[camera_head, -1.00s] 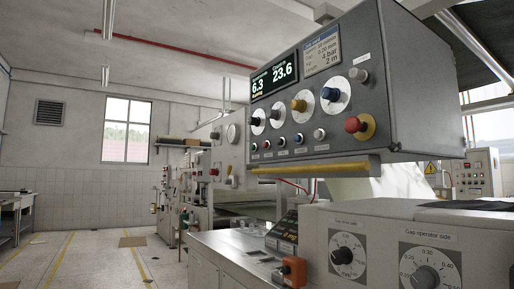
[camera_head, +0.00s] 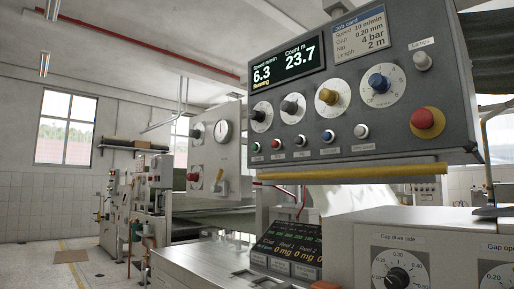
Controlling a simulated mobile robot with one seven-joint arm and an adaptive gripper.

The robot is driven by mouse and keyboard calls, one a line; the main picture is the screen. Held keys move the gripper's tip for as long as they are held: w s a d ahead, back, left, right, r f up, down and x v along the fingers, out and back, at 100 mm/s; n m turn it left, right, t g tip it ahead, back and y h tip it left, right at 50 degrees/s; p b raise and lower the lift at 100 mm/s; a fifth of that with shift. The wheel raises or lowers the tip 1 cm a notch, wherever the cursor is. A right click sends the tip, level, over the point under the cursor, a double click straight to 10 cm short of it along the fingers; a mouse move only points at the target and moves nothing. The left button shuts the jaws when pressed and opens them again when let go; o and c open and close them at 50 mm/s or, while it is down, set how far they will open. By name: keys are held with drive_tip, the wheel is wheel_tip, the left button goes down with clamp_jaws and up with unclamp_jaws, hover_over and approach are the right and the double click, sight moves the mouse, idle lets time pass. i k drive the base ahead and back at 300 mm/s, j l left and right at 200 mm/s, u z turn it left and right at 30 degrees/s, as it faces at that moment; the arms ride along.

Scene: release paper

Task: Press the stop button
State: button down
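The grey control panel (camera_head: 400,75) fills the upper right. A small red button (camera_head: 276,145) sits in its lower row, right of a small green-looking button (camera_head: 256,147). The labels under them are too small to read, so I cannot tell which is marked stop. A large red mushroom button (camera_head: 423,118) on a yellow base is at the panel's right. The display (camera_head: 287,66) reads speed 6.3, count 23.7 and "Running". My gripper is not in view.
Several knobs, including a yellow one (camera_head: 328,96) and a blue one (camera_head: 378,83), sit above the small buttons. A yellow bar (camera_head: 365,171) runs below the panel. A housing with gap dials (camera_head: 397,270) stands lower right. Open floor (camera_head: 60,270) lies at left.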

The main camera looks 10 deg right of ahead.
sight(275, 143)
drive_tip(key=i+j, duration=0.2)
drive_tip(key=j, duration=0.15)
drive_tip(key=i+j+z, duration=0.1)
drive_tip(key=i+j, duration=0.15)
drive_tip(key=j, duration=0.15)
drive_tip(key=i+j, duration=0.2)
drive_tip(key=j, duration=0.2)
drive_tip(key=i+j, duration=0.2)
drive_tip(key=j, duration=0.15)
drive_tip(key=i+j+z, duration=0.1)
drive_tip(key=j, duration=0.3)
drive_tip(key=i, duration=0.1)
